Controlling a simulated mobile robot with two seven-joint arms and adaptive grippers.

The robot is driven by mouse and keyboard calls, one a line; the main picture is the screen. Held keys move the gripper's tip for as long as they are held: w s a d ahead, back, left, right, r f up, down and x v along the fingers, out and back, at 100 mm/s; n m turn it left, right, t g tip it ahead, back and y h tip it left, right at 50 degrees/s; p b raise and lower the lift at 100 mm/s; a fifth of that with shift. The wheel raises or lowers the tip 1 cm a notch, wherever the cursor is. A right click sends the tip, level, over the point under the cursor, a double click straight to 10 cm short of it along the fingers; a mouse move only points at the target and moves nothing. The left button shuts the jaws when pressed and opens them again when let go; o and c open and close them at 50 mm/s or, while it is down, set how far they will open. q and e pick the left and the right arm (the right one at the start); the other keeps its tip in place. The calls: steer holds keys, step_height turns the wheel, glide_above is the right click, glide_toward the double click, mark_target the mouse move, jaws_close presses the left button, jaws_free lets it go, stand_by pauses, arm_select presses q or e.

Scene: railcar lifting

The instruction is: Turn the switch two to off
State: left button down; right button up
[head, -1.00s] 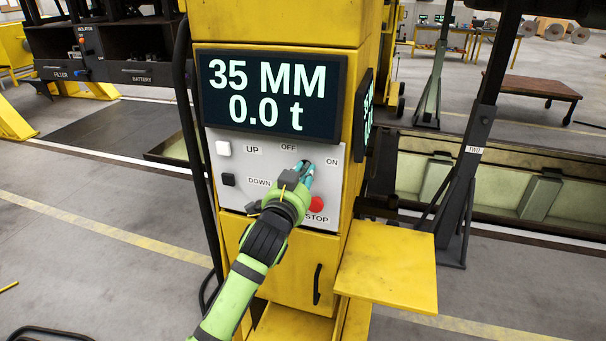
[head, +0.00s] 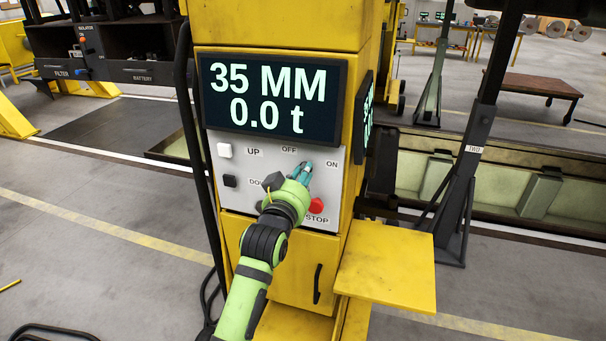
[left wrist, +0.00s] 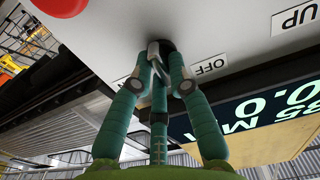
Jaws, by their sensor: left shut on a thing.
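A rotary switch (left wrist: 166,46) sits on the grey control panel (head: 240,199) of the yellow column, below and between the OFF and ON labels. In the left wrist view the fingers (left wrist: 158,75) reach up to the dark round base of the switch, and the OFF label (left wrist: 210,66) is close beside the right finger. The fingers cover most of the handle in the head view, so its exact setting is hard to read. My right gripper is not in view.
The red STOP button (head: 316,205) is just below right of my gripper. White UP (head: 224,150) and black DOWN (head: 229,181) buttons are at the left. A display (head: 268,96) above reads 35 MM and 0.0 t. A yellow shelf (head: 388,270) juts out at lower right.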

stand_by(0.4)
arm_select(q)
steer(key=c, duration=1.2)
jaws_free()
steer(key=v, duration=1.2)
